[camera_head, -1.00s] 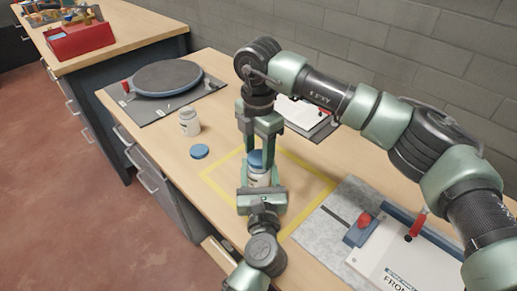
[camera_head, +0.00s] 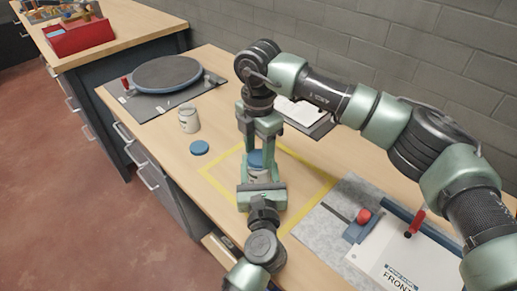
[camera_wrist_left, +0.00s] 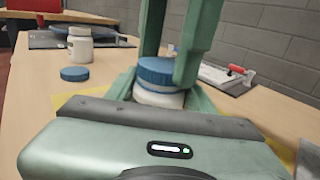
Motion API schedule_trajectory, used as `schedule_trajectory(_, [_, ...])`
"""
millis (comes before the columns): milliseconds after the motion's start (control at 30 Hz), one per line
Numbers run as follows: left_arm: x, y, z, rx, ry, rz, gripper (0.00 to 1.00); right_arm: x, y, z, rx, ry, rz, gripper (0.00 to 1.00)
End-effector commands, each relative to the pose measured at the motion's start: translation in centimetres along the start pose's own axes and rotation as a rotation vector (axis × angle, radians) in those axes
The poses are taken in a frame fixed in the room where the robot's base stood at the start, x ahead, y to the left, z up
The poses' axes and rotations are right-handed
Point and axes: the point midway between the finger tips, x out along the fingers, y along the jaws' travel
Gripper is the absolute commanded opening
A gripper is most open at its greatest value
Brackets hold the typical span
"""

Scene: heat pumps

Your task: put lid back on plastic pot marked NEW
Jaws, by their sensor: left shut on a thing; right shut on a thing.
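A white plastic pot (camera_head: 259,176) stands inside the yellow outline on the bench; its marking is not readable. My left gripper (camera_head: 262,183) is shut around its body from the near side. A blue ribbed lid (camera_wrist_left: 167,72) sits at the pot's mouth, with no clear gap visible. My right gripper (camera_head: 258,160) comes down from above and is shut on this lid, with a finger on either side. A second white pot (camera_head: 189,120) stands to the left, and a second blue lid (camera_head: 199,147) lies flat on the bench near it.
A round dark turntable (camera_head: 166,74) is at the back left. A white sheet (camera_head: 299,111) on a dark board lies behind my right gripper. A grey mat (camera_head: 340,215) with a red-handled clamp and a FRONT panel is at the right.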

Motion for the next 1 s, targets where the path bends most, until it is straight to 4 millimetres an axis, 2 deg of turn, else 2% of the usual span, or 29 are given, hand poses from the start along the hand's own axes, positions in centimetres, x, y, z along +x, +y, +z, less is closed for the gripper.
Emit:
schedule_trajectory(133, [-0.01,0.01,-0.05,0.000,0.001,0.000,0.00,-0.03,0.02,0.02,0.163,0.000,0.001,0.13])
schedule_trajectory(400, [-0.01,0.01,-0.06,0.000,0.001,0.000,0.00,0.02,0.07,-0.02,0.736,0.001,0.001,0.13])
schedule_trajectory(533, [-0.02,-0.01,-0.07,0.001,0.001,0.000,0.00,0.11,0.25,-0.54,0.960,0.008,0.001,0.13])
schedule_trajectory(700, [-0.04,-0.07,-0.07,0.001,0.002,-0.002,0.00,0.01,0.15,-0.20,1.100,0.005,0.002,0.13])
schedule_trajectory(1000, [-0.04,-0.08,-0.08,0.000,0.002,-0.002,0.00,-0.01,0.06,-0.04,1.123,0.001,0.001,0.13])
